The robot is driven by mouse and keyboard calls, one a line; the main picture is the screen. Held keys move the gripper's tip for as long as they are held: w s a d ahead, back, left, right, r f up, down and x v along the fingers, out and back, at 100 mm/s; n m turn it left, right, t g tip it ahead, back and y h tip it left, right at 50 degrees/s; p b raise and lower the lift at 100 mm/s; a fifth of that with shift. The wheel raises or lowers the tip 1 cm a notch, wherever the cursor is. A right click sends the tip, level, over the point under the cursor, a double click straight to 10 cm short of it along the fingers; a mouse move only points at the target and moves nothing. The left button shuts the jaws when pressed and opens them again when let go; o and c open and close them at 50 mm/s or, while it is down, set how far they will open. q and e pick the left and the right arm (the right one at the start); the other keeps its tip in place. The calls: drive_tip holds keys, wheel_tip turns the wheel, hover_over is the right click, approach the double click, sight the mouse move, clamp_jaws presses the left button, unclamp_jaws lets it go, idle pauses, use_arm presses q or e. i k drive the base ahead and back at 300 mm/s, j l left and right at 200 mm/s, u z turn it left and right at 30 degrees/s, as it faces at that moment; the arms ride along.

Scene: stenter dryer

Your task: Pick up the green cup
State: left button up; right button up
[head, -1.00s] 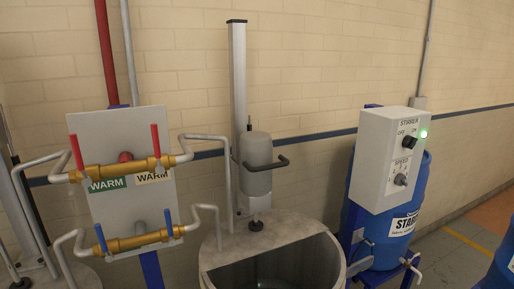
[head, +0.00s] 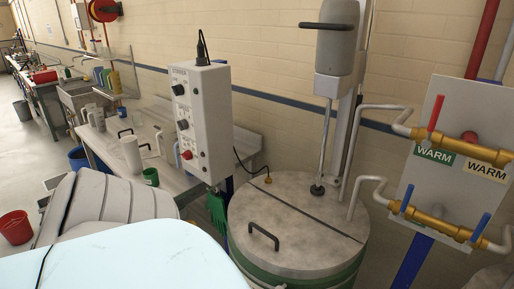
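A small green cup (head: 151,177) stands near the front edge of a grey bench (head: 182,184), beside a tall white container (head: 131,155). It is small in the head view. Neither of my grippers shows in the head view.
A grey control box (head: 201,120) stands right of the cup. A lidded round drum (head: 297,222) with a mixer (head: 338,45) is to the right, and a valve panel (head: 433,150) is farther right. A red bucket (head: 15,227) is on the floor at left, with open floor beyond.

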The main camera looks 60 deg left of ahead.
sight(151, 178)
drive_tip(key=u, duration=2.85)
